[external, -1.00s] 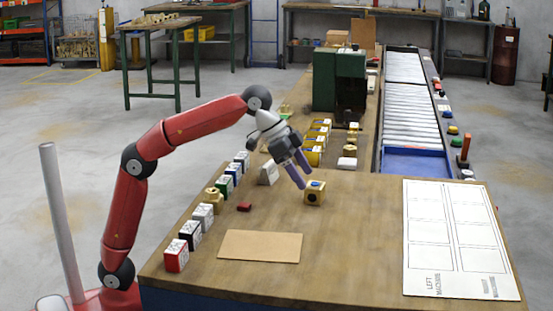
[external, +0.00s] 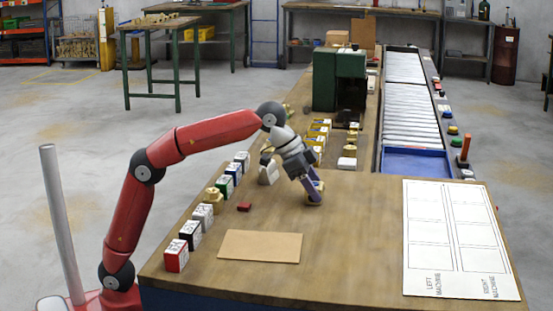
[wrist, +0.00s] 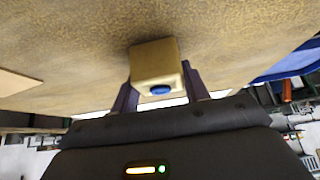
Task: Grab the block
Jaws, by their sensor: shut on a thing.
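The block (external: 319,186) is a small brass-coloured cube on the wooden table, partly hidden behind my gripper's fingers in the external view. In the wrist view the block (wrist: 155,65) sits between the two purple fingers, with a blue round spot on one face. My gripper (external: 311,194) reaches down to the table with its fingers at the block. In the wrist view my gripper (wrist: 158,82) is shut on the block, one finger at each side.
A row of marked blocks (external: 203,216) lines the table's left edge. A small red piece (external: 244,207) and a tan board (external: 260,246) lie left of my gripper. A white sheet (external: 458,240) lies at the right. A green machine (external: 338,80) stands farther back.

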